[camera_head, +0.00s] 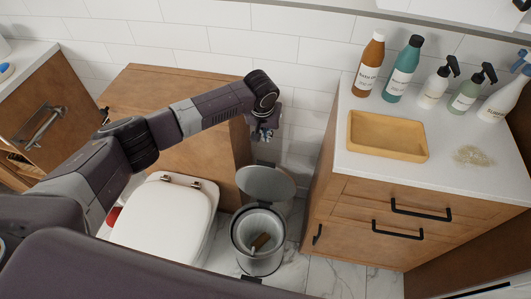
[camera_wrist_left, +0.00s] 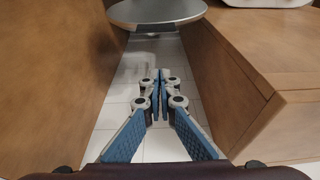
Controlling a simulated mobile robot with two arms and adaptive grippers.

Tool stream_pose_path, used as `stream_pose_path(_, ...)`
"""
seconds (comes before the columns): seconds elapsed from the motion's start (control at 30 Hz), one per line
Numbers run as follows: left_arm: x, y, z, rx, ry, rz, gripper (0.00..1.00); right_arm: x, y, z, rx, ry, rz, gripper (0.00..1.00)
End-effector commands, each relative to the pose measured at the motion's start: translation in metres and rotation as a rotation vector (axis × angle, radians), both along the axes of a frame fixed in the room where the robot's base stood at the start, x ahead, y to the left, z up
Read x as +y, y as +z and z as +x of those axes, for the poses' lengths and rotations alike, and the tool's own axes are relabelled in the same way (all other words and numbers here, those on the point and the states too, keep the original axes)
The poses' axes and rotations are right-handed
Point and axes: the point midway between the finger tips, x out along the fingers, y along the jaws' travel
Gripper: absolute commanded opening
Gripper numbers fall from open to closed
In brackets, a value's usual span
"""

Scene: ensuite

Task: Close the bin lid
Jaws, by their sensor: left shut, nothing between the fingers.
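The bin (camera_head: 239,246) is a round grey metal pedal bin on the floor between the toilet and the vanity. Its grey lid (camera_head: 266,182) stands open, tilted up at the back of the rim. The lid's edge also shows at the top of the left wrist view (camera_wrist_left: 155,14). My left gripper (camera_head: 265,135) is above and behind the lid, apart from it. In the left wrist view its blue fingers (camera_wrist_left: 160,82) are together and empty, with a gap to the lid. My right gripper is not in view.
A brown item (camera_head: 261,241) lies inside the bin. The white toilet (camera_head: 165,222) is left of it, the wooden vanity (camera_head: 350,215) right. A wooden cabinet (camera_head: 150,90) stands behind the toilet. Bottles and a yellow tray (camera_head: 388,150) stand on the counter. The gap between cabinet and vanity is narrow.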

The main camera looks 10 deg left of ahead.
Motion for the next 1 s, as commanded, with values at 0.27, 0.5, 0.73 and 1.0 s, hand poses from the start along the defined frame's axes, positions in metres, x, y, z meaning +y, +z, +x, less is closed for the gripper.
stream_pose_path(0.27, 0.002, -0.027, 0.008, 0.001, 0.005, 0.004, 0.00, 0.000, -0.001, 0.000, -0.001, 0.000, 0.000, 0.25)
stream_pose_path(0.5, 0.001, -0.065, 0.018, 0.001, 0.004, 0.002, 0.00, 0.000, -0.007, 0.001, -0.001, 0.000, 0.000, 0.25)
stream_pose_path(0.73, 0.001, -0.093, 0.026, -0.001, 0.004, 0.002, 0.00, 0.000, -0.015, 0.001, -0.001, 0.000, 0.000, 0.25)
stream_pose_path(1.0, 0.002, -0.089, 0.004, -0.002, 0.000, 0.003, 0.00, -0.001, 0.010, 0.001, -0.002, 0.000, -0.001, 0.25)
